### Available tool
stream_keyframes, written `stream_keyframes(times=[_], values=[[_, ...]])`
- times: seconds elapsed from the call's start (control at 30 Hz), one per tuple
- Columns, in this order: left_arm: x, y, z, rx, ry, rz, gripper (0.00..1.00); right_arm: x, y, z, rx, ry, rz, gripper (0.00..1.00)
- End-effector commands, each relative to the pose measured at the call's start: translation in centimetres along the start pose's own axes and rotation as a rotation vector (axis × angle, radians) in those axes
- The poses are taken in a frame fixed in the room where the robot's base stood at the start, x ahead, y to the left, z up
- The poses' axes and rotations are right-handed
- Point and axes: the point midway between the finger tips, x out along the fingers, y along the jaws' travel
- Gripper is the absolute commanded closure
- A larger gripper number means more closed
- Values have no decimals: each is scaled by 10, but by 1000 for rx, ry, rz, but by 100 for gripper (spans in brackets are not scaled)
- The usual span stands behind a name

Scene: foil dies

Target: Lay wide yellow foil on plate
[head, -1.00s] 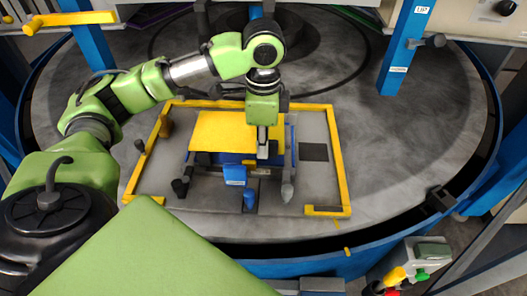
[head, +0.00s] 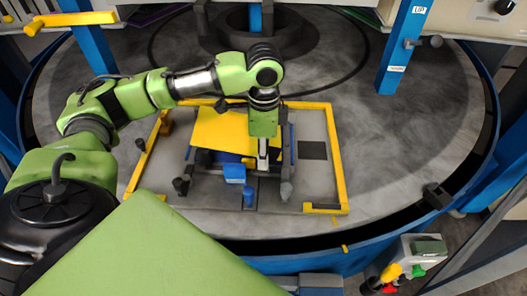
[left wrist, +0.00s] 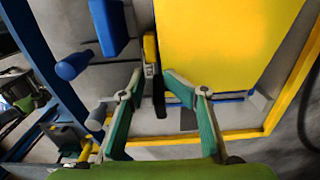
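The wide yellow foil (head: 222,131) lies askew over the blue-sided fixture in the middle of the round grey table, hiding most of what is under it. In the left wrist view the foil (left wrist: 222,40) fills the upper right, with its edge beside the right finger. My left gripper (head: 263,166) points down at the foil's right end. In the left wrist view its fingers (left wrist: 152,84) are apart, with nothing seen clamped between them. I cannot make out the plate separately under the foil. My right gripper is not in view.
A yellow frame (head: 337,165) surrounds the fixture. A blue block (head: 234,173) and a blue knob (head: 249,197) stand in front of the foil. A dark square (head: 312,151) lies to the right. Blue posts (head: 404,45) rise at the table's back.

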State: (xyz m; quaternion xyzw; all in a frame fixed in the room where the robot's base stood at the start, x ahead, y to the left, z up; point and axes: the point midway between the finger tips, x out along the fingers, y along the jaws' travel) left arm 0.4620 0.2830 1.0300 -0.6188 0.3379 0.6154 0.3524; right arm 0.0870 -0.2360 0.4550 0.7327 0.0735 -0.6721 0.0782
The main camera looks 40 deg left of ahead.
Motion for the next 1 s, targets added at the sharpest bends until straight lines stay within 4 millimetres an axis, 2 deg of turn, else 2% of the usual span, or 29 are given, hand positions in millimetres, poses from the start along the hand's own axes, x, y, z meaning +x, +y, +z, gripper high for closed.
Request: stream_keyframes(times=[0.13,0.27,0.6,0.7,0.83,1.0], values=[[1,4,1,4,-7,12,74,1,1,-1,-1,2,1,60],[-13,2,0,3,-3,7,74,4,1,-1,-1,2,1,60],[-88,0,-2,2,2,0,74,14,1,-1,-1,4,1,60],[-106,0,0,1,-1,0,74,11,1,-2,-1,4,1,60],[-117,0,0,0,-1,1,74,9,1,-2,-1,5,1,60],[-121,0,0,0,-2,3,74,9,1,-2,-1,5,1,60]])
